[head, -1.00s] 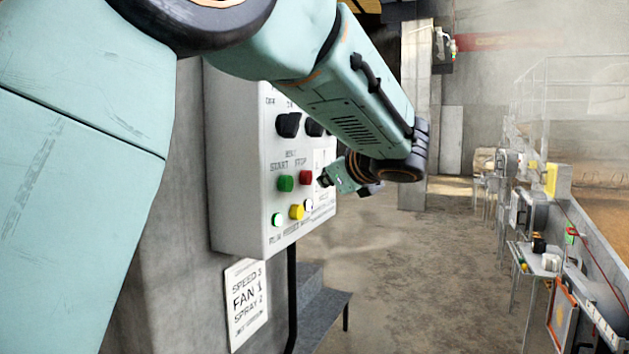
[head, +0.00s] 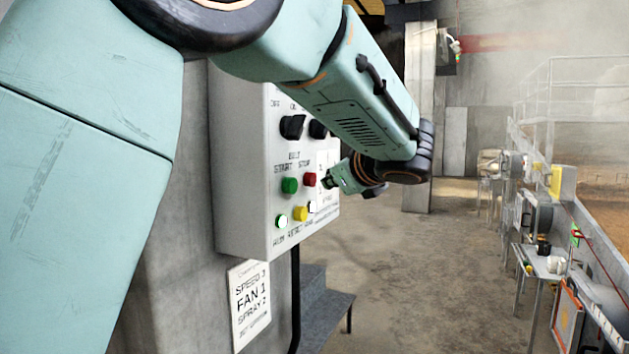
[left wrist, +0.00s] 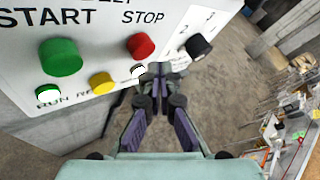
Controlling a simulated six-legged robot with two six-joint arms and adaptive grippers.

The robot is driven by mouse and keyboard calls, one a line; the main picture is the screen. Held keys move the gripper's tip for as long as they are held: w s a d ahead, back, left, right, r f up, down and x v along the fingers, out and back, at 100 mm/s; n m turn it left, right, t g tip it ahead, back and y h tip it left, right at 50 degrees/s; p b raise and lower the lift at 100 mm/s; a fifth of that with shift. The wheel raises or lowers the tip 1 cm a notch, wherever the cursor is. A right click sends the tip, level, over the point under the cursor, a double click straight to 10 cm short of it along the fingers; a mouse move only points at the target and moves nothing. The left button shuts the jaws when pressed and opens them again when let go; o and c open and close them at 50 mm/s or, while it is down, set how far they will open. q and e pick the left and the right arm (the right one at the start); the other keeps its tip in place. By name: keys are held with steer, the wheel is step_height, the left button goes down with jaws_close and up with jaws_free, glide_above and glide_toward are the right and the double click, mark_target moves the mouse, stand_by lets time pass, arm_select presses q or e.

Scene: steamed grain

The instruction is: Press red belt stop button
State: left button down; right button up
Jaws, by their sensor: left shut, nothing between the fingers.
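The red belt stop button (head: 309,180) is on the grey control panel (head: 240,170), right of the green start button (head: 289,185). In the left wrist view the red button (left wrist: 141,46) sits under the word STOP, with the green button (left wrist: 60,57) to its left. My left gripper (head: 326,182) is shut and empty, just right of the red button. In the left wrist view its fingertips (left wrist: 155,70) lie a little below and right of the red button; I cannot tell whether they touch the panel. My right gripper is not in view.
Black knobs (head: 292,127) sit above the buttons. A yellow button (head: 301,213) and a lit green-white button (head: 281,221) are below. A sign reading FAN 1 (head: 250,300) hangs under the panel. Open floor (head: 400,260) lies to the right, with a conveyor beyond.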

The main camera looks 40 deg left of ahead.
arm_select(q)
steer(key=shift+s+a, duration=0.25)
steer(key=shift+a, duration=0.4)
steer(key=shift+a+b, duration=0.3)
steer(key=shift+a, duration=0.1)
stand_by(0.6)
steer(key=shift+d, duration=0.25)
steer(key=shift+w+d+p, duration=0.2)
steer(key=shift+d+p, duration=0.25)
steer(key=shift+d, duration=0.25)
